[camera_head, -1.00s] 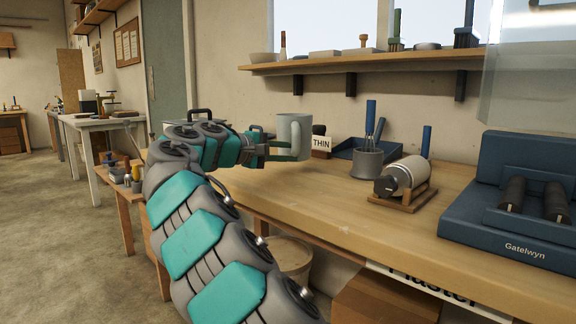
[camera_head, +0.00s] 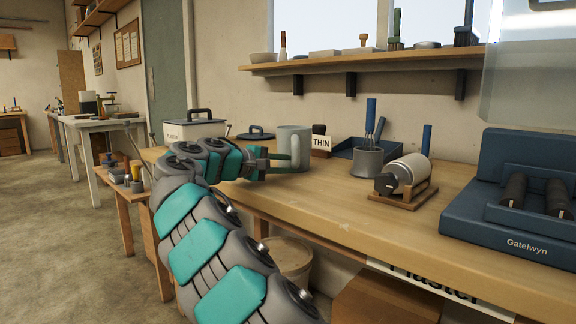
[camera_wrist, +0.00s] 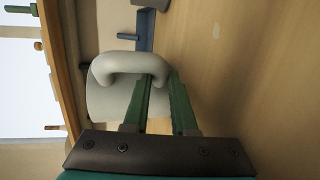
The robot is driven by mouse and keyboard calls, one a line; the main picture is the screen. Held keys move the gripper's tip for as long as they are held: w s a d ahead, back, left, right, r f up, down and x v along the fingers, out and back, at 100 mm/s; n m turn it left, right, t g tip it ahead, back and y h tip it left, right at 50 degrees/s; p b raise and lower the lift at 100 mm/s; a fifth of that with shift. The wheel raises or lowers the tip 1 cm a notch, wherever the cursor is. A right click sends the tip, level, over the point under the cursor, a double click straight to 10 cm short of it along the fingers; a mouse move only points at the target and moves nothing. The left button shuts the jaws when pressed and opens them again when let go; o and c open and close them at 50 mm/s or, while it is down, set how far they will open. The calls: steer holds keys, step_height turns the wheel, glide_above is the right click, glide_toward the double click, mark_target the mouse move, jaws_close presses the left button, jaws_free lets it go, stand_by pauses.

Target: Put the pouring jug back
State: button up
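The pouring jug (camera_head: 303,146) is a pale grey-green mug-shaped vessel with a thick looped handle. It is upright at the back of the wooden bench, with its base at or very near the bench top; I cannot tell whether it touches. My gripper (camera_head: 279,163) reaches it from the left. In the wrist view the green fingers (camera_wrist: 160,82) are on both sides of one part of the handle (camera_wrist: 130,62), with little gap visible, so they look shut on it. The jug body (camera_wrist: 108,100) is partly hidden behind the handle and a finger.
A "THIN" sign (camera_head: 321,142) stands just right of the jug. Further right are a blue tray (camera_head: 347,147), a grey tool pot (camera_head: 367,162), a bottle on a wooden cradle (camera_head: 405,178) and a blue machine (camera_head: 515,200). A lidded white box (camera_head: 190,131) stands behind my arm.

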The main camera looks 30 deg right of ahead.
steer(key=shift+o, duration=0.8)
steer(key=shift+a+r, duration=0.1)
steer(key=shift+r, duration=0.05)
steer(key=p+v, duration=0.1)
steer(key=v, duration=0.9)
steer(key=shift+a, duration=0.15)
steer(key=shift+s+a+p, duration=0.3)
steer(key=shift+a+p, duration=0.05)
steer(key=shift+a, duration=0.4)
